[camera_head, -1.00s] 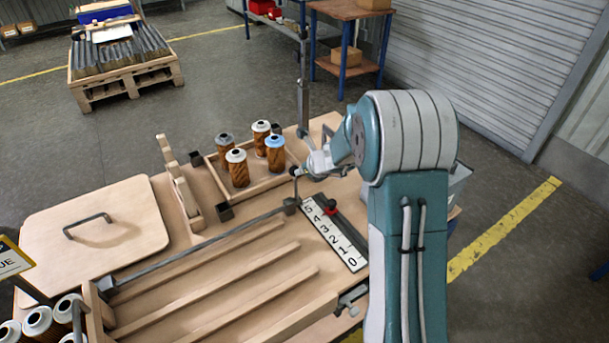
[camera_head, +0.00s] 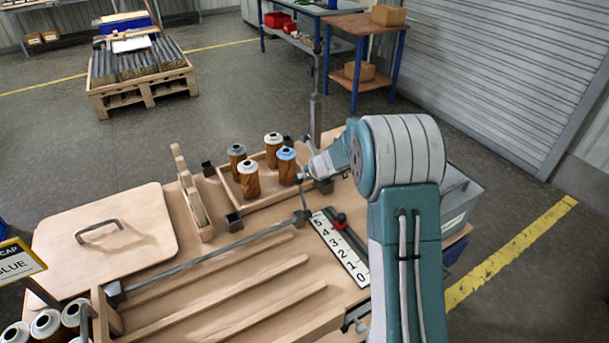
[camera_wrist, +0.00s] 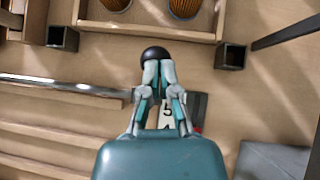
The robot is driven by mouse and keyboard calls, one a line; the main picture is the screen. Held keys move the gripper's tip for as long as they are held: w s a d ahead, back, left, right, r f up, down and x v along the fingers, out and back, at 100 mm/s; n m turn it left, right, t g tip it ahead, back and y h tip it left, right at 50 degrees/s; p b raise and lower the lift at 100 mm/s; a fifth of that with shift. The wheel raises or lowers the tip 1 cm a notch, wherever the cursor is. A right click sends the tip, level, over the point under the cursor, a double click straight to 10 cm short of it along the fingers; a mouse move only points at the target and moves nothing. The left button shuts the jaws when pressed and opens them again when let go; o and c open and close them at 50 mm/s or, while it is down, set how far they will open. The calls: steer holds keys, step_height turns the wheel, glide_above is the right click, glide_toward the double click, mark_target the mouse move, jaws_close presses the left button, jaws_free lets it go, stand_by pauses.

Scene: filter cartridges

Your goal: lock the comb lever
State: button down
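The comb lever's grey bar (camera_head: 205,256) runs along the back of the slotted wooden rack (camera_head: 265,272). At its right end a short upright arm (camera_head: 303,197) carries a dark ball knob (camera_head: 299,178), which shows large and black in the wrist view (camera_wrist: 154,54). My gripper (camera_head: 306,174) is at the knob, just right of it in the head view. In the wrist view my gripper (camera_wrist: 159,66) has its fingertips together, partly overlapping the knob's near edge. I cannot tell whether they touch it.
A numbered scale (camera_head: 340,252) with a red pointer (camera_head: 340,218) lies right of the rack. A wooden tray (camera_head: 262,198) with several brown cartridges stands behind. A lid with a handle (camera_head: 105,245) lies left. A grey bin (camera_head: 458,200) stands right of the arm.

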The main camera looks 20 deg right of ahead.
steer(key=s+d+r, duration=0.3)
steer(key=s+r, duration=0.1)
steer(key=r, duration=0.7)
steer(key=shift+s+r, duration=0.2)
steer(key=shift+r, duration=0.2)
